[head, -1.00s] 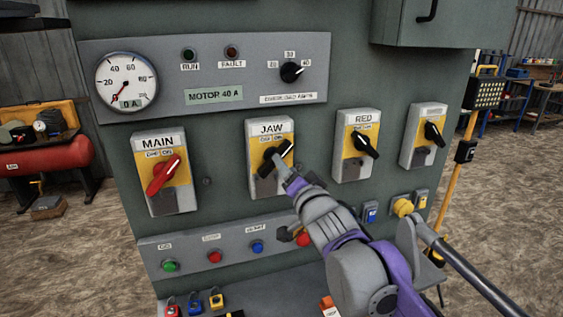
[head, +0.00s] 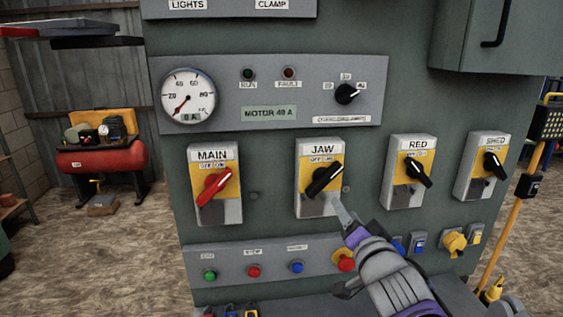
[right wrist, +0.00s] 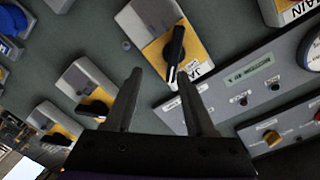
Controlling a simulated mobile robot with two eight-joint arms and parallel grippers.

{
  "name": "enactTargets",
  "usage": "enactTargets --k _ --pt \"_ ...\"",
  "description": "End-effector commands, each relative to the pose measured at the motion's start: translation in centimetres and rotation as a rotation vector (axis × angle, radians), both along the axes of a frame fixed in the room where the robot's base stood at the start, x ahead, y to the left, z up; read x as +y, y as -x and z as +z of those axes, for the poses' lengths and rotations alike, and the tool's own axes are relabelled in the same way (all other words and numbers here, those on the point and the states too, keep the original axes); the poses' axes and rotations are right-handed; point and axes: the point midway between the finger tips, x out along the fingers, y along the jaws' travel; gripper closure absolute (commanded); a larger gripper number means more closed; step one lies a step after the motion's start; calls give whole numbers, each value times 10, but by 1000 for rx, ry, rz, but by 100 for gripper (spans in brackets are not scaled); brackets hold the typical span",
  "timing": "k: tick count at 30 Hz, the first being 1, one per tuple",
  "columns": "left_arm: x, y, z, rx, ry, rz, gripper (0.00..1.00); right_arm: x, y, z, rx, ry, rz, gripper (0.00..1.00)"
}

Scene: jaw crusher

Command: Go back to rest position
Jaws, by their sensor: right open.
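My right gripper (head: 341,212) is at the lower right of the JAW switch (head: 319,178) in the head view, with its arm coming in from the bottom right. In the right wrist view its two fingers (right wrist: 158,98) are apart with nothing between the tips. The JAW switch's black handle (right wrist: 174,52) shows beyond the fingers, clear of them. In the head view that handle (head: 325,180) is tilted, its upper end to the right. My left gripper is not in view.
The MAIN switch (head: 215,184) with a red handle is left of JAW; the RED (head: 408,171) and SHED (head: 483,165) switches are to the right. A button strip (head: 225,262) runs below. A grey box (head: 490,38) juts out at upper right. Open floor (head: 90,250) lies to the left.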

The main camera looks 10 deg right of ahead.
Motion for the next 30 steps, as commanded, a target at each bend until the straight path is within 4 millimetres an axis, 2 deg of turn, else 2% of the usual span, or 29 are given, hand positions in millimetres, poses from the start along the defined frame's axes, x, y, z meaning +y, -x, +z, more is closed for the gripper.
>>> enactTargets --k 2,5,6,9,12,15,18,21,30 --pt "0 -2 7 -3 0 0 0 -7 16 -30 96 74 -33 45" --pt "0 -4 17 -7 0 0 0 -15 48 -89 286 209 -52 45" --pt "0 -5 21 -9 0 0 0 -16 65 -115 373 266 -42 45" --pt "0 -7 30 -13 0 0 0 -14 111 -176 579 396 29 45" --pt "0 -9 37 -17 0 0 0 -6 158 -226 750 501 142 45" --pt "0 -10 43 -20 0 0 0 3 197 -262 871 575 265 45" --pt "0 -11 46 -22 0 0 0 10 225 -285 943 623 363 45" --pt "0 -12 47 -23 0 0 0 14 240 -296 977 645 418 45" --pt "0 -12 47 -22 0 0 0 15 243 -299 987 652 433 45"
